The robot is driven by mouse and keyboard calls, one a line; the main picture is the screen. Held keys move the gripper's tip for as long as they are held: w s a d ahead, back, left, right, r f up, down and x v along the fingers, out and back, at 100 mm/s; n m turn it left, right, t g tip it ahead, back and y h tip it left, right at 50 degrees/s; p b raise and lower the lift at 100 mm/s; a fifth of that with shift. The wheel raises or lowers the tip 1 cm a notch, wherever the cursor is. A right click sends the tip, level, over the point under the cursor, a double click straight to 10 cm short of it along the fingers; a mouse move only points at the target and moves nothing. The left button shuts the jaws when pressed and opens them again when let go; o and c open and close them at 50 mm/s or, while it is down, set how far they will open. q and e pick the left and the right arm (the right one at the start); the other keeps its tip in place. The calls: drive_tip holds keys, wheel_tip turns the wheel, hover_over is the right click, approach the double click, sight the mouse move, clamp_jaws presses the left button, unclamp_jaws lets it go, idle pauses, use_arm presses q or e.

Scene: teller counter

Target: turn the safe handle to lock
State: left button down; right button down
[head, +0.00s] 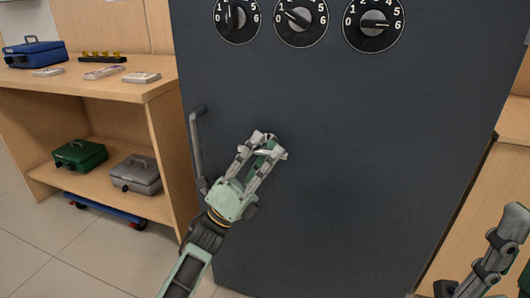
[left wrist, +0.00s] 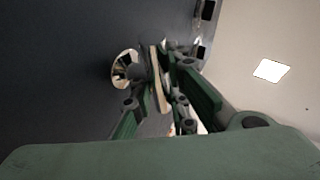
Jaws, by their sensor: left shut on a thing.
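The dark grey safe door (head: 350,180) fills the middle of the head view. My left gripper (head: 268,147) is at the door, shut on the safe handle, which its fingers mostly hide in that view. In the left wrist view, the handle's round shiny hub (left wrist: 125,68) sits against the dark door, and its pale lever (left wrist: 158,80) lies between the fingers. My right gripper (head: 506,235) is partly in view at the lower right, away from the door; its jaw state is unclear.
Three numbered dials (head: 300,18) sit high on the door. A vertical pull bar (head: 196,145) stands left of my left gripper. A wooden shelf (head: 130,92) at left bears a blue cash box (head: 35,53); green (head: 80,154) and grey (head: 136,174) boxes lie below.

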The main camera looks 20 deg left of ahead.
use_arm(q)
drive_tip(key=shift+a, duration=0.1)
drive_tip(key=c, duration=1.7)
unclamp_jaws()
drive_tip(key=v, duration=1.2)
